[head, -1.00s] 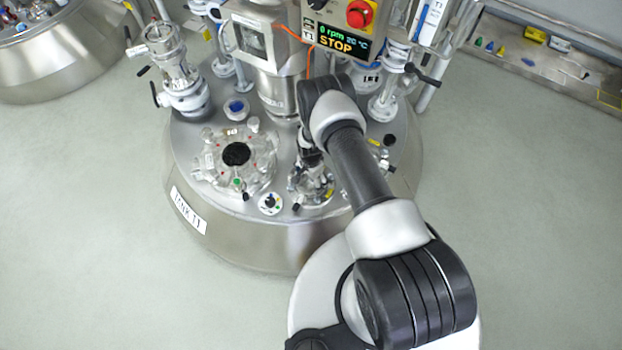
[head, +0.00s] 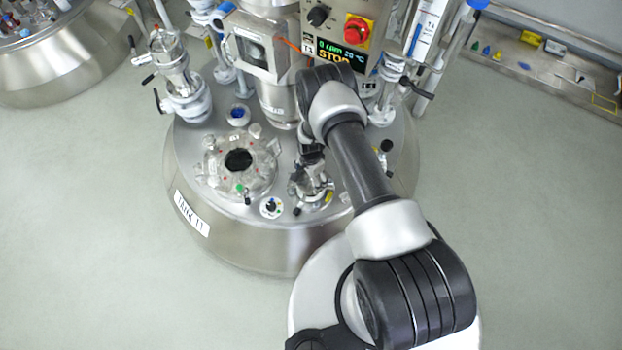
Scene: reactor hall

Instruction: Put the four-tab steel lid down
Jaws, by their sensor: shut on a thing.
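My gripper (head: 311,164) points down over the front middle of the tank top, mostly hidden by my own arm and small in view. It is shut on a bright steel piece (head: 312,186), which I take to be the four-tab steel lid. Its tabs cannot be made out one by one. The piece is at or just above the tank top; I cannot tell whether it touches. To its left is a round clamped port (head: 262,178) with a dark opening (head: 238,160).
The tank (head: 240,235) carries a valve column (head: 175,75) at left, a control box with a red stop button (head: 357,29) behind my arm, and a blue-capped port (head: 238,114). A small round dial (head: 271,207) sits near the front rim. A tool shelf (head: 550,62) stands back right.

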